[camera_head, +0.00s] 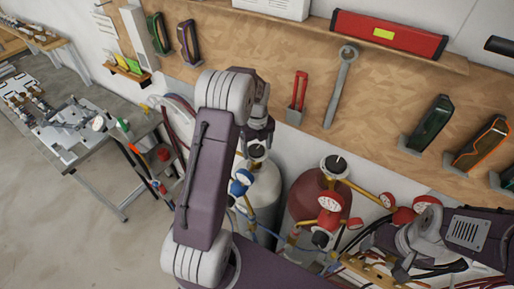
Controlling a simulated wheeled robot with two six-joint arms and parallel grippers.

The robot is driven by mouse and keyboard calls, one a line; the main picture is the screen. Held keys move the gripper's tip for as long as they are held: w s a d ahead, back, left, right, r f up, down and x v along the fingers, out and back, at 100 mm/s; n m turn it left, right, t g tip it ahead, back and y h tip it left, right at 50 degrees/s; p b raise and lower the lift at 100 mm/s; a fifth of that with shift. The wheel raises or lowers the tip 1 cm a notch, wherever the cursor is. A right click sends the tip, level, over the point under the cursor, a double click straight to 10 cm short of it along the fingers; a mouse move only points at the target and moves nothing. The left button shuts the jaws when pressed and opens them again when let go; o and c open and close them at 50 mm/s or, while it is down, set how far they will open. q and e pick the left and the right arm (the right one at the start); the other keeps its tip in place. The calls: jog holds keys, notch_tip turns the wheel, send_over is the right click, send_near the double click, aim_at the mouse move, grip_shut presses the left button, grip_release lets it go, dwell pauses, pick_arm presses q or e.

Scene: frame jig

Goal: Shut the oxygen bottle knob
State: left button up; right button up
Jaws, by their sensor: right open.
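A pale grey bottle (265,192) with blue gauges (241,181) stands at the middle; I take it for the oxygen bottle. Its dark round knob (257,152) is at the top. My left gripper (258,138) points down right above this knob, close to it or touching it. Its fingers are small and partly hidden, so I cannot tell whether they grip the knob. My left arm hides the bottle's left side. My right gripper (388,260) is at the lower right, open and apart from the bottle.
A dark red bottle (308,200) with its own knob (336,164) and red gauges (331,202) stands just to the right. A wooden tool board (375,90) with a wrench (341,85) is behind. A metal table (85,130) is at left. Hoses hang around the bottles.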

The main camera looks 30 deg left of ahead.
aim_at(257, 150)
pick_arm(q)
jog(key=shift+r, duration=0.35)
notch_tip(257, 150, up, 8)
jog(key=b, duration=0.1)
jog(key=shift+r+b, duration=0.25)
jog(key=shift+b, duration=0.1)
